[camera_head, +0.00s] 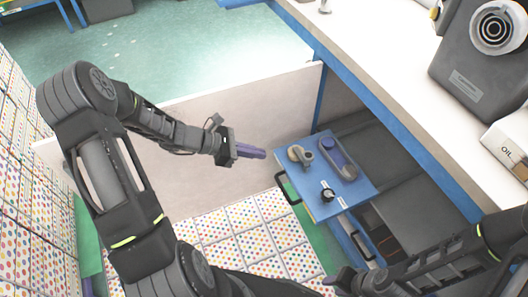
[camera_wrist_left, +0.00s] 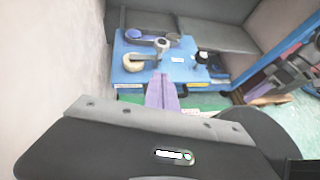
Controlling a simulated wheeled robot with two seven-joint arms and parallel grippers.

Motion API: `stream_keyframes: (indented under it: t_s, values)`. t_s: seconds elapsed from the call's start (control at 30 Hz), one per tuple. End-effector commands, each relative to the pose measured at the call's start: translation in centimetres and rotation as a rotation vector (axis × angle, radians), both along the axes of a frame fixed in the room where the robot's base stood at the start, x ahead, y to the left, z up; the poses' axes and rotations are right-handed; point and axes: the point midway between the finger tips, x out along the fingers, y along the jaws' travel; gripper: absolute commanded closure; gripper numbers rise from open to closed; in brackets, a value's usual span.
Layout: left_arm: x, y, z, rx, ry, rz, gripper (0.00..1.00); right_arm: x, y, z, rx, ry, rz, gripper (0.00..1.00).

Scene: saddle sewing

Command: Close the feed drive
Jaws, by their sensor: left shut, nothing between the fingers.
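A blue panel (camera_head: 318,207) juts out from the opening under the bench, and I take it for the feed drive. A round beige wheel with a grey lever (camera_head: 302,155), a violet-grey oblong part (camera_head: 337,158) and a black knob (camera_head: 327,195) sit on it. A dark handle (camera_head: 287,189) is on its left edge. The panel also shows in the left wrist view (camera_wrist_left: 182,72). My left gripper (camera_head: 264,154) has its purple fingers shut and empty, left of the panel and apart from it. My right gripper (camera_head: 345,281) is below the panel; its fingers are unclear.
A pale partition (camera_head: 240,108) stands behind my left gripper. Grey boxy surfaces (camera_head: 402,177) lie right of the panel inside the bench. A dark machine (camera_head: 478,60) and an oil container (camera_head: 512,140) stand on the white benchtop (camera_head: 400,62). Dotted tiles (camera_head: 265,235) cover the floor in front.

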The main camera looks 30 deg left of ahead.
Motion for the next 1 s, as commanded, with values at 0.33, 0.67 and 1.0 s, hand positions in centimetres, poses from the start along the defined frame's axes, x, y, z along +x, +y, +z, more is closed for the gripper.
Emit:
stream_keyframes:
  t_s: [0.33,0.67,1.0]
  values:
    - [3.2,-4.7,-3.4,-0.003,0.001,-0.003,1.0,0.0,0.0,-1.2,0.0,0.0,0.0,0.64]
    - [6.1,-8.6,-4.3,-0.001,-0.001,-0.001,1.0,0.0,0.0,-1.7,0.0,0.0,-0.001,0.64]
    - [6.6,-9.3,-4.2,0.0,0.0,0.0,1.0,0.0,0.0,-1.7,0.0,0.0,-0.001,0.64]
